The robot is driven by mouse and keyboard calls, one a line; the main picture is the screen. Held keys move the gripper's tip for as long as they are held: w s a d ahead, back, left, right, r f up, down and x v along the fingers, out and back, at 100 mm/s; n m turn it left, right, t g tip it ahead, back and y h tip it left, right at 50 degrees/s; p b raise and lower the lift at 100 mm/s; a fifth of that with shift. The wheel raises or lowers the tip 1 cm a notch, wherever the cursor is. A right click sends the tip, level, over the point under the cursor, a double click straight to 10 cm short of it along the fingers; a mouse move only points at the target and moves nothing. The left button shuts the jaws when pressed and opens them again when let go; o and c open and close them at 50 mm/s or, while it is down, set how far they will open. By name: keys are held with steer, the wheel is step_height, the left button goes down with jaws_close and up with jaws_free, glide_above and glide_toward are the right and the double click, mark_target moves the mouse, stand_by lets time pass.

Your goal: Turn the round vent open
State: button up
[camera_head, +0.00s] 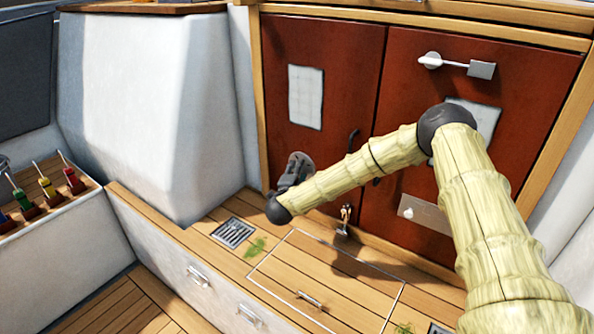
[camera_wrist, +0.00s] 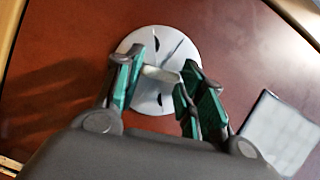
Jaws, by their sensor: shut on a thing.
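The round vent (camera_wrist: 151,101) is a white disc on the red-brown door (camera_wrist: 60,75). It has a pale raised bar (camera_wrist: 160,74) across its middle and small dark slots near it. My gripper (camera_wrist: 160,85) has its green-padded fingers on either side of this bar and is shut on it. In the head view my gripper (camera_head: 294,171) is at the lower part of the left door (camera_head: 340,60) and hides the vent.
A pale panel (camera_head: 305,97) is on the left door above my gripper; dark handles (camera_head: 353,140) sit near the door gap. A small brass-coloured fitting (camera_head: 345,213) stands on the wooden bench (camera_head: 320,262) below. A white moulded wall (camera_head: 150,110) rises at left.

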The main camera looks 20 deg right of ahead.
steer(key=shift+w+a+r+n+g+p, duration=0.1)
steer(key=shift+n+g+p, duration=0.6)
steer(key=shift+n+p, duration=0.5)
steer(key=shift+r+n+g+p, duration=0.1)
steer(key=shift+n+g+p, duration=0.75)
steer(key=shift+n, duration=0.55)
steer(key=o, duration=1)
steer(key=v, duration=1.2)
steer(key=shift+f, duration=0.2)
